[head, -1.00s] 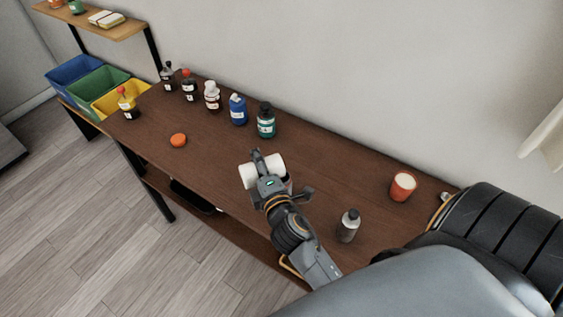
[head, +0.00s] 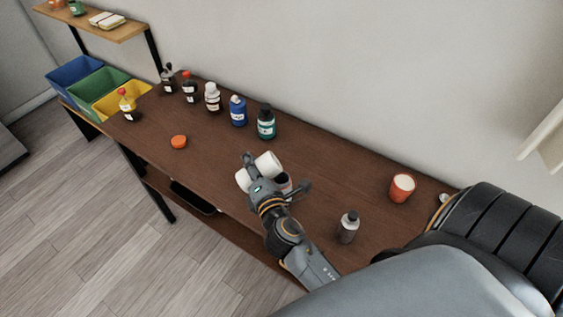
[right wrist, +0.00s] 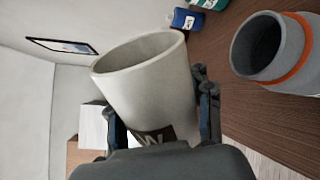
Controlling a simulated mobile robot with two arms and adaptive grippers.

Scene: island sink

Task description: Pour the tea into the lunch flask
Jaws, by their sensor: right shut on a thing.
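A white cup (head: 267,164) is held tilted over the table by my right gripper (head: 268,172). In the right wrist view the cup (right wrist: 150,85) lies between the two fingers, its rim toward the top and dark lettering near its lower end. No tea shows in it. The grey lunch flask (right wrist: 262,50) with an orange ring stands open beside the cup, its inside dark. In the head view the flask (head: 284,181) is mostly hidden behind the gripper and cup. An orange lid (head: 179,142) lies apart on the table. My left gripper is out of view.
Several bottles, including a blue one (head: 238,111) and a green one (head: 266,123), line the back of the brown table (head: 330,185). A grey bottle (head: 348,228) and an orange cup (head: 403,188) stand to the right. The table around the orange lid is clear.

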